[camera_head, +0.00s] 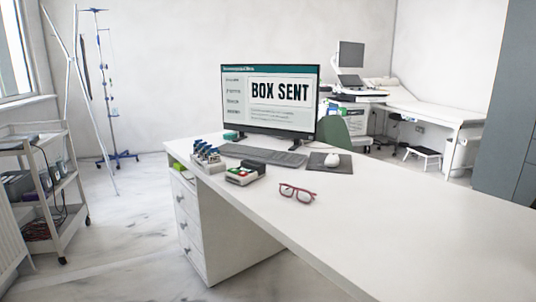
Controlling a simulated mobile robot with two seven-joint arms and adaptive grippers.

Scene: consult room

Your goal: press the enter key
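A dark grey keyboard (262,155) lies on the white desk (365,205), in front of a monitor (270,101). Its single keys are too small to tell apart, so I cannot pick out the enter key. The monitor is on and reads "BOX SENT" in large black letters. Neither of my grippers is in view, and nothing touches the keyboard.
A rack with blue-topped tubes (207,158) and a small box with coloured parts (245,174) stand before the keyboard. Red glasses (297,192) and a white mouse (332,160) on a dark mat (330,168) lie to the right. The near right desktop is clear. A cart (45,190) stands left.

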